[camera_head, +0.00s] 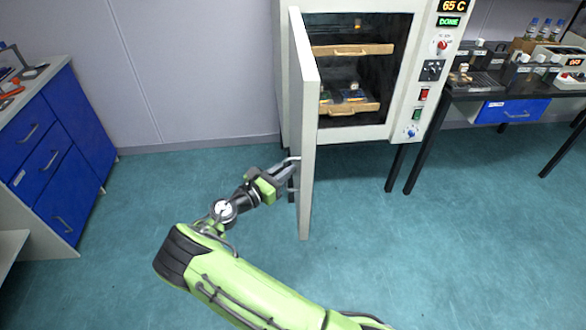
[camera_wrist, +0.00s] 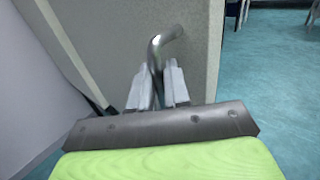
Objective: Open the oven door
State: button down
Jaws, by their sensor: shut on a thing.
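The oven (camera_head: 350,131) stands at the back centre, with its door (camera_head: 307,130) swung wide open and pointing towards me, seen nearly edge-on. Its dark interior shows two wooden shelves, the upper (camera_head: 352,49) and the lower (camera_head: 372,107), the lower one bearing small items. My gripper (camera_head: 291,166) is at the outer, left side of the door. In the wrist view the fingers (camera_wrist: 157,88) are closed around the curved metal door handle (camera_wrist: 163,42), against the grey door face (camera_wrist: 195,60).
A blue drawer cabinet (camera_head: 60,150) stands at the left. A bench (camera_head: 500,93) with instruments and bottles is at the right, on black legs. The oven's panel (camera_head: 432,70) has a display reading 65 C and DONE. Open floor (camera_head: 420,250) lies in front.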

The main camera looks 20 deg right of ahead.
jog(key=shift+w+r, duration=0.15)
jog(key=c, duration=1.5)
grip_release()
jog(key=shift+o, duration=0.8)
jog(key=shift+w, duration=0.15)
jog(key=p+v, duration=0.1)
jog(key=v, duration=1.4)
jog(key=shift+s+a, duration=0.25)
jog(key=shift+a, duration=0.05)
